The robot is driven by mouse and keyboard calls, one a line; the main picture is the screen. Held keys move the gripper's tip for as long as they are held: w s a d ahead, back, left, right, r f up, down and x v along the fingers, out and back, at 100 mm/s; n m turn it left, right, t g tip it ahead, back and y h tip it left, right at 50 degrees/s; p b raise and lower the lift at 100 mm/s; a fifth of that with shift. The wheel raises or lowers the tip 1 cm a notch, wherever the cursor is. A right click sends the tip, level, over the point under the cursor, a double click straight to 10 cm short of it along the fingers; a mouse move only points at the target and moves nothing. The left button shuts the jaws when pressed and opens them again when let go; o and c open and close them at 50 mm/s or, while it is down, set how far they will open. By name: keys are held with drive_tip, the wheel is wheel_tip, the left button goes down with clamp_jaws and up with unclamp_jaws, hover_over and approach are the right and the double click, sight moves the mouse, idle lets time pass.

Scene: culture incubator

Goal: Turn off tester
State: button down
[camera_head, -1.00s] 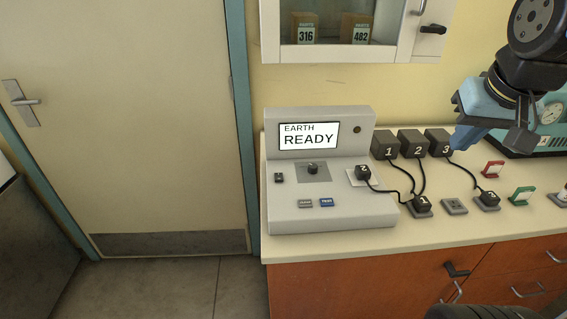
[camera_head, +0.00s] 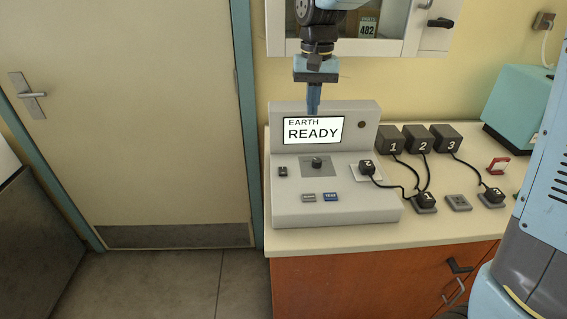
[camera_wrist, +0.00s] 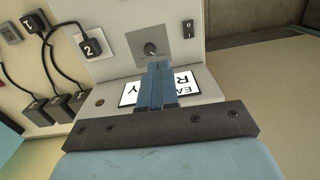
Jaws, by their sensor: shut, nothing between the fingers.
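The tester (camera_head: 340,210) is a grey console on the counter, its screen (camera_head: 313,130) lit with "EARTH READY". A small black rocker switch (camera_head: 283,171) sits at the left of its panel; in the wrist view the switch (camera_wrist: 188,28) is at upper right. A black knob (camera_head: 317,163) is in the panel's middle, and a grey and a blue button (camera_head: 331,196) are near the front. My gripper (camera_head: 313,112) is shut and empty, pointing down in front of the upper screen area. In the wrist view its fingers (camera_wrist: 157,68) cover part of the screen, close to the knob.
Plug 2 (camera_head: 367,168) sits in the tester's socket. Black adapters numbered 1, 2 and 3 (camera_head: 446,138) stand right of it, with cables to plugs on the counter. A wall cabinet (camera_head: 395,30) hangs above. A closed door (camera_head: 130,120) is at left.

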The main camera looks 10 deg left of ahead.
drive_tip(key=g, duration=0.1)
hover_over(285, 172)
drive_tip(key=w, duration=0.2)
wheel_tip(285, 172, down, 4)
drive_tip(key=shift+a+r+h, duration=0.15)
drive_tip(key=shift+a+h, duration=0.15)
drive_tip(key=shift+a, duration=0.05)
drive_tip(key=f, duration=0.4)
drive_tip(key=s+f, duration=0.1)
drive_tip(key=f, duration=0.9)
drive_tip(key=shift+s+d, duration=0.2)
drive_tip(key=shift+s, duration=0.15)
